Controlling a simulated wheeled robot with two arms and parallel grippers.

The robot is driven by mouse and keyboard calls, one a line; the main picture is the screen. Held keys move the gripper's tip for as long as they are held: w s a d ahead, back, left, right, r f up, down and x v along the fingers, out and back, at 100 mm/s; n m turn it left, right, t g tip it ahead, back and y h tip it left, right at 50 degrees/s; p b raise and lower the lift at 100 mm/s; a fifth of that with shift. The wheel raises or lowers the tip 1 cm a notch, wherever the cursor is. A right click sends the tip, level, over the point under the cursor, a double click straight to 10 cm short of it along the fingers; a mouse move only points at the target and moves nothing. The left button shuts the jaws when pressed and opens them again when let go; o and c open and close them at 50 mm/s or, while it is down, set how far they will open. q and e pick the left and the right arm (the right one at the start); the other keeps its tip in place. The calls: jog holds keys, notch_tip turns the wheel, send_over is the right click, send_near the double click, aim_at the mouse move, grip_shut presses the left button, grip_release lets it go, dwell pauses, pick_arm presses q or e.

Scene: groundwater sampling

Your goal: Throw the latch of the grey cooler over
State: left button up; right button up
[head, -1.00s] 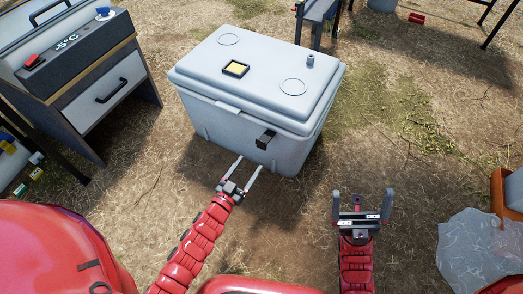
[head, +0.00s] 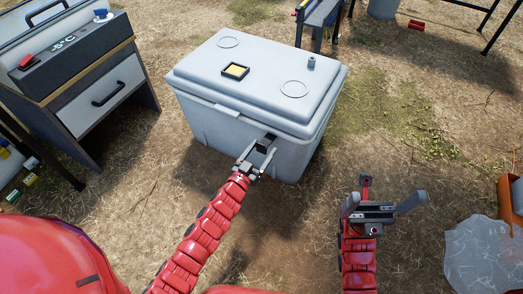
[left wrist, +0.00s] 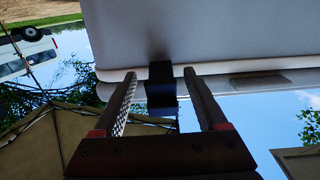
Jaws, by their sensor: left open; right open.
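The grey cooler (head: 235,110) stands on the ground with its lid (head: 262,72) down. Its dark latch (head: 268,138) is on the front face, toward the right, just below the lid edge. My left gripper (head: 257,154) is open at the latch, with one finger on either side of it. In the left wrist view the latch (left wrist: 161,90) shows between the two open fingers, against the pale cooler (left wrist: 200,35). I cannot tell whether the fingers touch it. My right gripper (head: 382,203) is open and empty, in front and to the right of the cooler.
A dark cabinet (head: 75,75) with a "-5°C" display and a drawer stands left of the cooler. A clear plastic sheet (head: 480,255) and an orange box (head: 510,200) are at the right. Ground right of the cooler is free.

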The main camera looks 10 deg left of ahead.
pick_arm(q)
grip_shut()
dwell(1.3)
